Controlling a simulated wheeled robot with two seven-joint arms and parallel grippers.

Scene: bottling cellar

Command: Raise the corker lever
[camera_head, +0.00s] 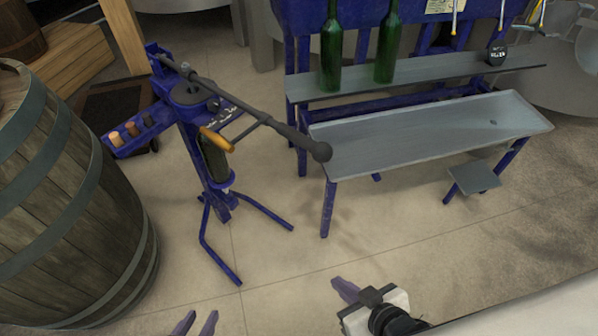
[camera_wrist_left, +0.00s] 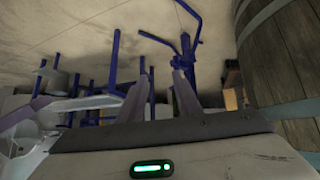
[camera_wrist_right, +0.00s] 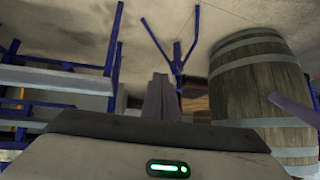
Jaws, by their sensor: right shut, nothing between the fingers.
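The blue corker (camera_head: 205,150) stands on splayed legs at the left in the head view. Its dark lever (camera_head: 262,118) runs from the corker's top to the right, ending in a black grip (camera_head: 318,150) near the bench corner; its exact tilt is hard to judge. A cross handle with an orange end (camera_head: 216,141) joins it. A dark bottle (camera_head: 214,160) sits in the corker below the head. My left gripper (camera_head: 196,322) is open and empty at the bottom edge, apart from the corker. My right gripper (camera_head: 345,290) is shut and empty, below the lever and clear of it.
A large wooden barrel (camera_head: 60,200) stands left of the corker. A blue-framed bench with a grey tray (camera_head: 430,135) stands to the right, with green bottles (camera_head: 331,50) on its shelf. Corks (camera_head: 131,129) sit on the corker's side tray. The floor before the corker is clear.

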